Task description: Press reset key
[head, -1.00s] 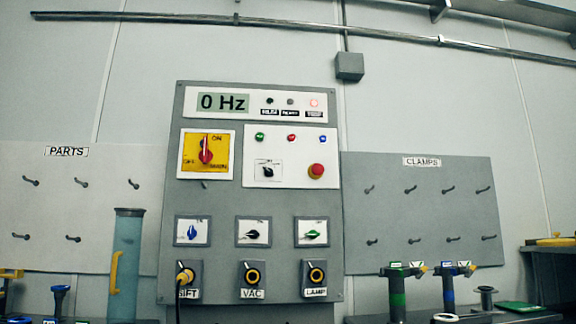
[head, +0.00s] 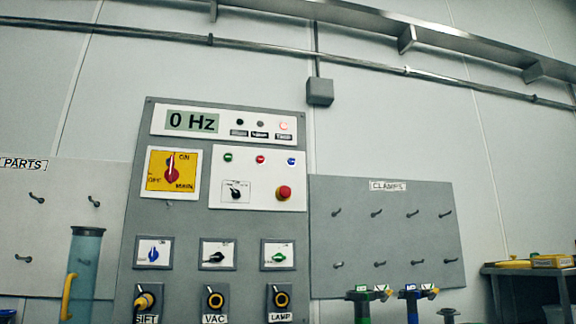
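The grey control panel (head: 188,222) hangs on the wall in the head view. Its display (head: 192,121) reads 0 Hz, and the rightmost lamp (head: 283,126) beside it glows red. Below are small green (head: 228,157), red (head: 260,159) and blue (head: 291,161) buttons in a row. Under them are a black selector (head: 235,193) and a red mushroom button (head: 284,193). I cannot read any label naming a reset key. A yellow plate (head: 159,181) with a red rotary switch sits at left. Neither of my grippers is in view.
Lower on the panel are blue, black and green knobs and sockets marked SIFT, VAC and LAMP; a plug (head: 145,299) is in SIFT. A blue tube (head: 86,262) stands left. A clamps board (head: 385,230) and a side table (head: 530,270) are right.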

